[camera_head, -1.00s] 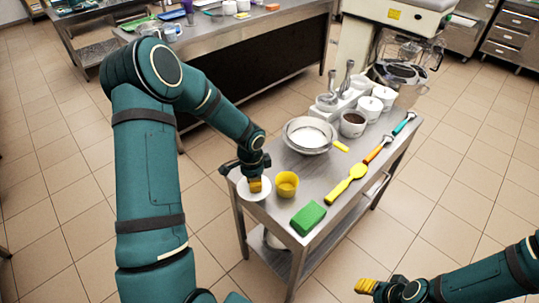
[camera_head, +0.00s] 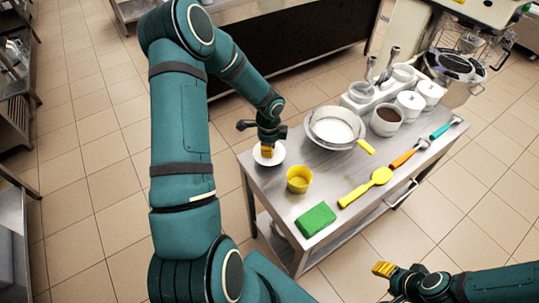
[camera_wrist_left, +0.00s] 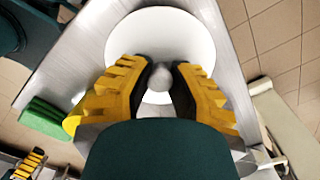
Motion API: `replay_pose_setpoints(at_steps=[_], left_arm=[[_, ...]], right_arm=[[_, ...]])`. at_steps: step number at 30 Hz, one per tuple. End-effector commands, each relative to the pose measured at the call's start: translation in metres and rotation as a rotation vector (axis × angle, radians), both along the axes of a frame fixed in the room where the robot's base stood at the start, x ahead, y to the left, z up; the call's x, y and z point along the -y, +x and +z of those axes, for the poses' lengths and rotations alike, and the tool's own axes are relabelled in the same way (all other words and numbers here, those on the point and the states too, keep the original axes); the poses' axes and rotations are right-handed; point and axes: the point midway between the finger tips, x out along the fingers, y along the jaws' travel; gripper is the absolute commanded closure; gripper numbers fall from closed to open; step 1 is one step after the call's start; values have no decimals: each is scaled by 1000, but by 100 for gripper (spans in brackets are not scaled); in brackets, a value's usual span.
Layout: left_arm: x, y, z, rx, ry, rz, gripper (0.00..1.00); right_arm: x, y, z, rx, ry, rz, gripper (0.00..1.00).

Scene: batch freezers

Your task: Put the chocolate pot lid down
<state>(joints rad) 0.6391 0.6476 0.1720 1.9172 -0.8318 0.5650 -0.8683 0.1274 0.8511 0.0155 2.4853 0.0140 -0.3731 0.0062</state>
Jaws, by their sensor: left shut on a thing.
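The chocolate pot lid (camera_head: 277,160) is a round white disc at the table's left corner, behind the yellow cup. My left gripper (camera_head: 267,150) is above it, shut on its knob. The left wrist view shows the grey knob (camera_wrist_left: 160,78) between the yellow fingers (camera_wrist_left: 160,95), with the white lid (camera_wrist_left: 160,35) beyond. The lid looks level and at or very near the tabletop; contact cannot be told. The open pot (camera_head: 387,121) with dark chocolate stands farther back. My right gripper (camera_head: 384,269) is in front of the table, away from everything; its finger opening is unclear.
On the steel table (camera_head: 333,178) are a yellow cup (camera_head: 299,180), a green sponge (camera_head: 316,220), a yellow spatula (camera_head: 364,188), a sieve bowl (camera_head: 334,128) and white lidded pots (camera_head: 409,105). The tabletop between sponge and bowl is mostly clear.

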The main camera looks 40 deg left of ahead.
Motion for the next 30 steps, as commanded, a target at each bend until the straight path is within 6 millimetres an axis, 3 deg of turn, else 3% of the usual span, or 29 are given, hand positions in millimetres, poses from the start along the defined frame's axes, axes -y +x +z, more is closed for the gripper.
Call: replay_pose_setpoints(at_steps=[9,20,21,23,30], left_arm=[[1,0,-36,-1,0,-1,96],[0,0,-40,-1,0,-1,96],[0,0,-40,-1,0,-1,76],[0,0,-40,-1,0,-1,55],[0,0,-39,-1,0,-1,53]], right_arm=[[0,-2,-6,-5,1,4,53],[-1,-3,-9,-6,2,4,53],[-1,-3,-9,-6,2,6,53],[-1,-3,-8,-6,2,6,53],[-1,-3,-8,-7,2,5,53]])
